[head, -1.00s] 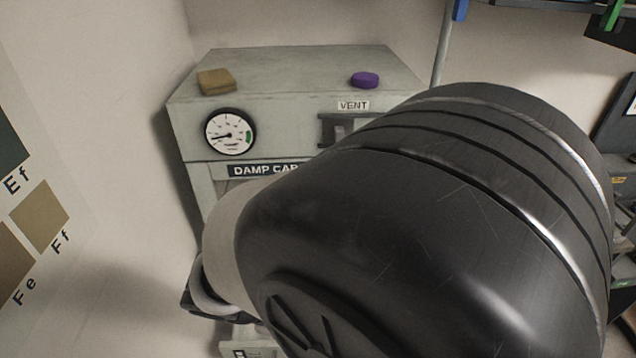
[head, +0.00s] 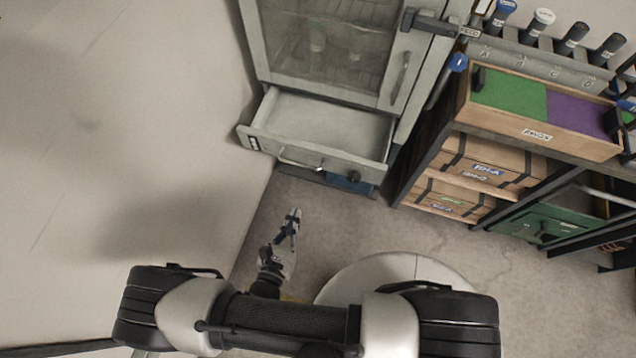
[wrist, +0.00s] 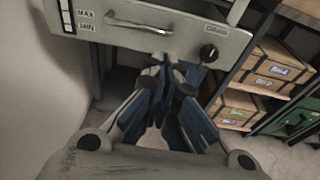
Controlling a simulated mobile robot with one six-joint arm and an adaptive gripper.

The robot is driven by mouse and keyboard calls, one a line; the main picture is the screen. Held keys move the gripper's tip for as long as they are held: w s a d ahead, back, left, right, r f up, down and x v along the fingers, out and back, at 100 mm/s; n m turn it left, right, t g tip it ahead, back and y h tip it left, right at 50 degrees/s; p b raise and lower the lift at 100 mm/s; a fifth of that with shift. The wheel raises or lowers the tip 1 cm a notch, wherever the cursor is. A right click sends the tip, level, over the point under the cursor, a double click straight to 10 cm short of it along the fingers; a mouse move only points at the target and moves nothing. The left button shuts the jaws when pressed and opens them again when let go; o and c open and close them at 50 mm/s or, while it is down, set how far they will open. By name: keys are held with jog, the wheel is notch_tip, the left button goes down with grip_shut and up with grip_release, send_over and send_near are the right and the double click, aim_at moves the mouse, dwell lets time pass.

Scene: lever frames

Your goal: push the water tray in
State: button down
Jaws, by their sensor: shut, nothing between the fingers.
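The water tray (head: 318,130) is a grey drawer at the bottom of the grey cabinet, and it stands pulled out. Its front has a curved handle, a dark knob and a label at the left end. In the wrist view the tray front (wrist: 180,38) fills the upper part, with MAX and MIN marks at its left. My gripper (head: 293,217) is below and in front of the tray in the head view, over the floor. In the wrist view my gripper (wrist: 168,66) is shut and empty, its tips near the tray's lower edge. I cannot tell whether they touch it.
The cabinet (head: 335,45) has a closed glass door above the tray. A blue item (head: 350,183) shows beneath the tray. At right stands a rack with wooden boxes (head: 480,172), a green case (head: 545,225) and a green and purple tray (head: 540,120). A wall is close at left.

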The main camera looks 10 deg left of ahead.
jog(key=a+b+x, duration=0.1)
jog(key=b+x, duration=0.3)
jog(key=x, duration=1)
jog(key=shift+d, duration=0.5)
jog(key=shift+d, duration=0.1)
